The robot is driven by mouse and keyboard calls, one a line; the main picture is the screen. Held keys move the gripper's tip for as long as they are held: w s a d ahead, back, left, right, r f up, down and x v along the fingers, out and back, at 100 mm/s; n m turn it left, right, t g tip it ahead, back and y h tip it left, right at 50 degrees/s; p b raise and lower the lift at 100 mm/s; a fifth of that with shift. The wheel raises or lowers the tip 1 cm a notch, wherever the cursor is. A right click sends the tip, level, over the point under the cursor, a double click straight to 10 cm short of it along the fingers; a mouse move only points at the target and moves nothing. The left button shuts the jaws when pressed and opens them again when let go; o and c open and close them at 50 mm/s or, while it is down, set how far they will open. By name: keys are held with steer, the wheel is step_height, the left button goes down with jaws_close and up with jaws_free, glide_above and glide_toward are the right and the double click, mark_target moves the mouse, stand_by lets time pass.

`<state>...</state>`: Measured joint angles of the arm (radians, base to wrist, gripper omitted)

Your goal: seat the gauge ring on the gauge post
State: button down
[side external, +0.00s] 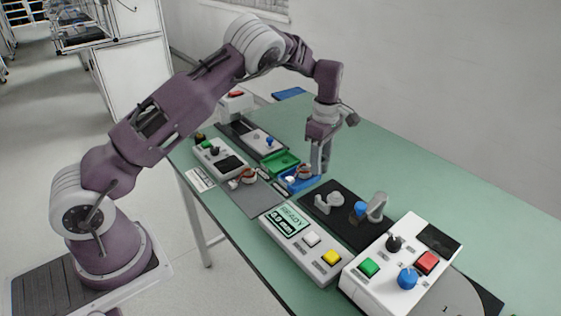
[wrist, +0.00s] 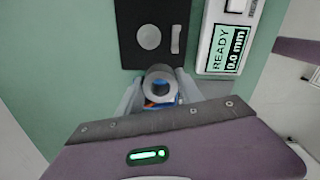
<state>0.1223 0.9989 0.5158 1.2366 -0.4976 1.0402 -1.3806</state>
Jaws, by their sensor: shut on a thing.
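In the wrist view my gripper (wrist: 158,102) is shut on a grey ring (wrist: 152,75), which I take for the gauge ring. The ring is upright in the view, and blue and copper colours show through and below it. In the side view my gripper (side external: 320,170) points down over the blue tray (side external: 290,187); the ring is hard to make out there. A black plate (wrist: 129,47) lies ahead of the ring, with a round grey piece (wrist: 149,37), probably the gauge post, and a grey bar (wrist: 175,38). The ring is apart from the round piece.
A white gauge box (side external: 290,238) with a READY display stands beside the black plate (side external: 350,236). A control box (side external: 385,285) with buttons is at the near right. A copper-wound part (side external: 248,176) and green tray (side external: 281,162) lie left of my gripper.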

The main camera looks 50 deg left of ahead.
steer(key=w+d, duration=0.2)
steer(key=d, duration=0.3)
glide_above(337, 193)
steer(key=shift+m, duration=0.4)
steer(key=shift+f, duration=2.15)
steer(key=shift+f, duration=0.1)
steer(key=shift+f, duration=1.05)
steer(key=shift+f, duration=0.4)
steer(key=c, duration=0.7)
jaws_free()
